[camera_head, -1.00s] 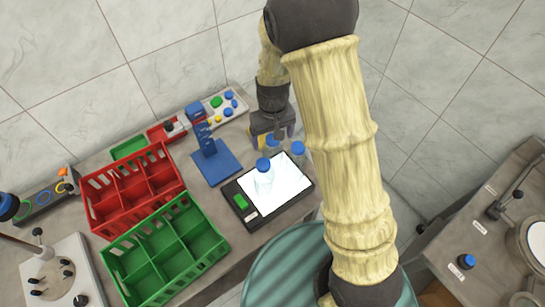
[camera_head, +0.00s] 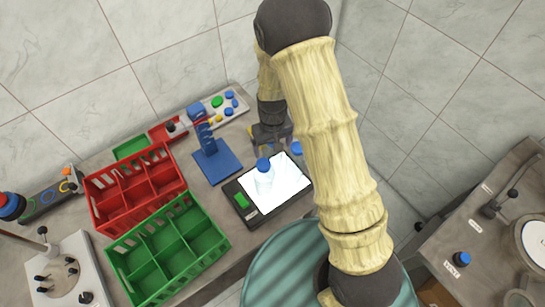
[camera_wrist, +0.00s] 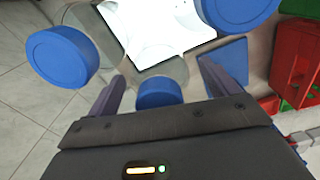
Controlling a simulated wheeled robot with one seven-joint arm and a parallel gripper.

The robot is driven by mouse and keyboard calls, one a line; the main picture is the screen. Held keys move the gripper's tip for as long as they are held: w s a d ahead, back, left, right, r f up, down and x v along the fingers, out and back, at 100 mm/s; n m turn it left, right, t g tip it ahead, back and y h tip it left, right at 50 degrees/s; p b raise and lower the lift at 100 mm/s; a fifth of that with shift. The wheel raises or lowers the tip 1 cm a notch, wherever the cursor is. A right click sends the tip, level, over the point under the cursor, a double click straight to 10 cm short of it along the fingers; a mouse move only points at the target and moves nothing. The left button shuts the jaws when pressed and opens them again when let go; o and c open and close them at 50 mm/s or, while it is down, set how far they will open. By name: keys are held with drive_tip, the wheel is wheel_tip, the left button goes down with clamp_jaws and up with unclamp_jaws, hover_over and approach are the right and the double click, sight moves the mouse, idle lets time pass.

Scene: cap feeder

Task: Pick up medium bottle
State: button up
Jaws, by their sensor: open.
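Three blue-capped bottles are in view; I cannot tell for sure which is the medium one. A clear bottle (camera_head: 264,178) stands on the lit pad (camera_head: 236,192); its cap (camera_wrist: 237,10) shows at the top right of the wrist view. Another blue-capped bottle (camera_head: 297,147) stands behind the pad, partly hidden by my arm, and shows large at left in the wrist view (camera_wrist: 62,56). My gripper (camera_head: 272,143) is low behind the pad. In the wrist view, my open gripper (camera_wrist: 160,76) has its fingers either side of the third bottle's blue cap (camera_wrist: 158,92), with gaps on both sides.
A blue stand (camera_head: 217,165) is left of the pad. Red (camera_head: 105,212) and green (camera_head: 206,222) divided crates stand further left. A button panel (camera_head: 222,104) is at the back by the wall. The neighbouring bottles leave little free room around my gripper.

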drive_tip(key=shift+c, duration=0.2)
clamp_jaws()
idle(0.3)
drive_tip(key=shift+r, duration=0.1)
wheel_tip(320, 180, up, 18)
drive_tip(key=b, duration=0.3)
drive_tip(key=shift+b, duration=0.3)
idle(0.4)
